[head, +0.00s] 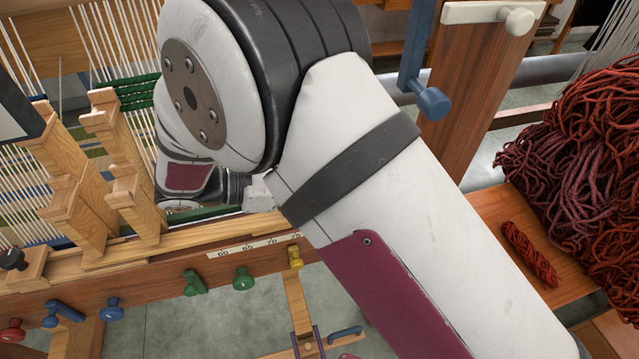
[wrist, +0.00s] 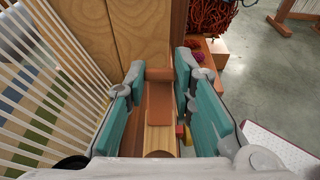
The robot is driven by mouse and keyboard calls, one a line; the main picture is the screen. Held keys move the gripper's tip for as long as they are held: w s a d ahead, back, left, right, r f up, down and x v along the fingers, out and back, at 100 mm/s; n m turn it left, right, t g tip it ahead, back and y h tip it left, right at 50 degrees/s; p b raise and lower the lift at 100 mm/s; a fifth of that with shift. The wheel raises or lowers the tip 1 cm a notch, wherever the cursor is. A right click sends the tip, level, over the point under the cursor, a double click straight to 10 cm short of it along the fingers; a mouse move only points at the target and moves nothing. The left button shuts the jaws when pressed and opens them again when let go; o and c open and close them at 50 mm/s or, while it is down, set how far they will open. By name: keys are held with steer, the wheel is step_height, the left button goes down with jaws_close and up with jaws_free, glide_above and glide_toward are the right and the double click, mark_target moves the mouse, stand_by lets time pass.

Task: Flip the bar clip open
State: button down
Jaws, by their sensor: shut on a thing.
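A reddish-brown piece (wrist: 159,104), which I take to be the bar clip, sits between the teal fingers of my gripper (wrist: 160,75) in the wrist view. Its upper end is a small block, and a flat strip runs from it along a paler wooden bar (wrist: 158,139). The fingers stand on either side of it, and my gripper is shut on it. Its lower part is partly hidden by the wrist. In the head view my arm covers the gripper and this piece. I cannot tell how far the clip is turned.
The loom's white threads (wrist: 62,60) run close on the left in the wrist view. In the head view, wooden posts (head: 140,190) stand at the left above a rail with coloured knobs (head: 243,279). A red wool pile (head: 590,150) and a small skein (head: 528,254) lie at the right.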

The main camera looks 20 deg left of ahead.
stand_by(0.4)
steer(key=c, duration=1.4)
jaws_free()
steer(key=shift+o, duration=0.2)
step_height(320, 180, up, 10)
steer(key=shift+s, duration=0.1)
